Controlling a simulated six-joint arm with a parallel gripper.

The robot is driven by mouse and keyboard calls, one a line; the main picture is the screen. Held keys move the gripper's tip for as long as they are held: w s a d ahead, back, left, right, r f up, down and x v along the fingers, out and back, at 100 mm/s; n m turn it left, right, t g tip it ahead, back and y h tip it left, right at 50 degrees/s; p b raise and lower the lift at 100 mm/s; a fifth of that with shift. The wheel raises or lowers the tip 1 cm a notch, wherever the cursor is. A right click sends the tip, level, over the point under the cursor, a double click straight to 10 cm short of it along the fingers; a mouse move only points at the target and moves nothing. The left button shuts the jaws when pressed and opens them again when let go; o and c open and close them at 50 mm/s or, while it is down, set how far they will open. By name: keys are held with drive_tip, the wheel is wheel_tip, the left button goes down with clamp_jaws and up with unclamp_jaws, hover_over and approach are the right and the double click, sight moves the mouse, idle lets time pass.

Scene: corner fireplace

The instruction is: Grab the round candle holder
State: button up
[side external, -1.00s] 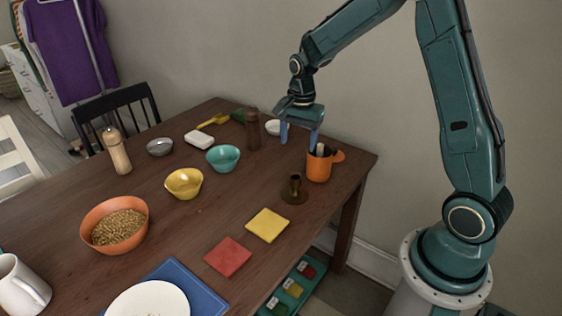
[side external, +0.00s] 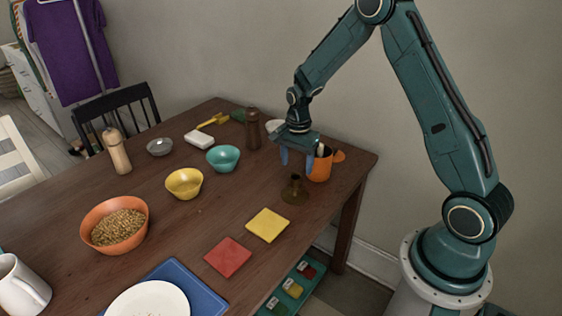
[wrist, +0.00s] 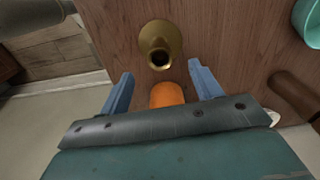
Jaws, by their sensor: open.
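The round candle holder (side external: 295,190) is a small brass piece with a wide round base and a narrow upright socket. It stands upright near the table's right edge. In the wrist view the candle holder (wrist: 160,45) lies beyond the fingertips, roughly centred between them. My gripper (side external: 297,162) is open and empty, above the table and a little behind the holder, not touching it. Its two blue fingers also show in the wrist view (wrist: 162,80). Nothing hides the holder in the wrist view.
An orange mug (side external: 319,168) with utensils stands close to my gripper, partly behind it. A yellow square (side external: 267,225) and a red square (side external: 228,257) lie in front. A teal bowl (side external: 223,158), yellow bowl (side external: 184,184) and brown mill (side external: 253,130) stand to the left.

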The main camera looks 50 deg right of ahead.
sight(295, 185)
drive_tip(key=shift+f, duration=1.9)
drive_tip(key=shift+a+f, duration=0.2)
drive_tip(key=shift+f, duration=2.4)
drive_tip(key=shift+c, duration=0.4)
drive_tip(key=c, duration=1.1)
